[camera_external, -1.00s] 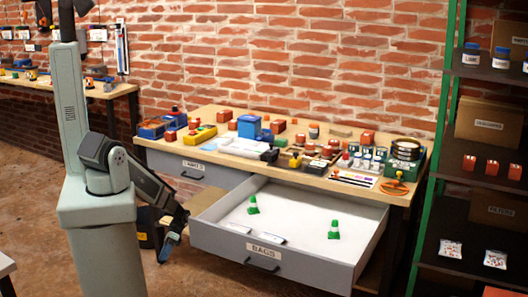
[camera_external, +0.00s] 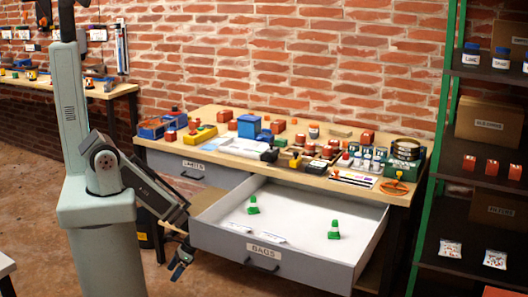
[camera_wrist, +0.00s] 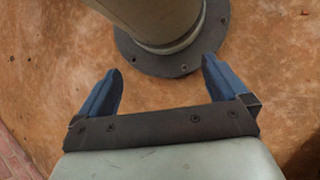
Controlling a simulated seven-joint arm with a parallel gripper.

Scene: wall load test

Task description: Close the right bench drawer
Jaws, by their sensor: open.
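The right bench drawer (camera_external: 310,262) is grey, carries a BAGS label and is pulled far out from the bench. Its dark handle (camera_external: 262,265) is on the front face. My gripper (camera_external: 180,266) is low, left of the drawer front and apart from the handle. In the wrist view my gripper (camera_wrist: 160,88) has its two blue fingers spread wide with nothing between them. The drawer does not show in the wrist view.
The left drawer (camera_external: 190,168) is shut in the bench. The wooden bench top (camera_external: 225,165) is crowded with boxes, jars and tools. A green-posted shelf (camera_external: 465,178) stands at the right. The floor (camera_wrist: 40,75) shows below my gripper, with a round dark base plate (camera_wrist: 172,66) ahead.

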